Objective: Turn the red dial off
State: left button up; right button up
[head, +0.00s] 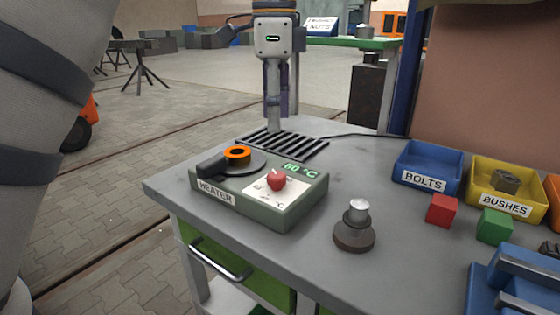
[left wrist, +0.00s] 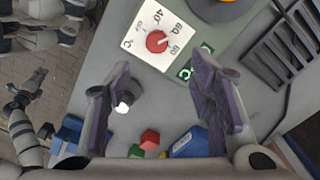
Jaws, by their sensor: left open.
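The red dial (head: 277,181) sits on a white scale plate on top of the grey-green heater box (head: 222,198), whose green display (head: 299,168) reads about 60 °C. In the left wrist view the dial (left wrist: 157,41) lies beyond the fingers, toward the top, with numbers around it. My left gripper (head: 275,126) points down at the far side of the heater, above the slotted rack. It also shows in the left wrist view (left wrist: 160,95), its purple-padded fingers wide apart and empty, clear of the dial. My right arm seems to show at the left wrist view's left edge; its jaws are too small to judge.
An orange and black round part (head: 237,154) lies on the heater's left. A metal-topped dark knob (head: 355,226) stands right of the heater. Blue (head: 428,163) and yellow (head: 480,172) bins and red (head: 442,210) and green (head: 494,226) cubes are further right. The slotted rack (head: 290,148) is behind.

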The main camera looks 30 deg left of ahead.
aim_at(276, 174)
pick_arm(q)
jog(key=f, duration=1.1)
jog(key=shift+s+d+f+p, duration=0.15)
jog(key=shift+s+f+p, duration=0.1)
jog(key=shift+f+p, duration=0.15)
jog(key=shift+r, duration=0.1)
jog(key=c, duration=1.2)
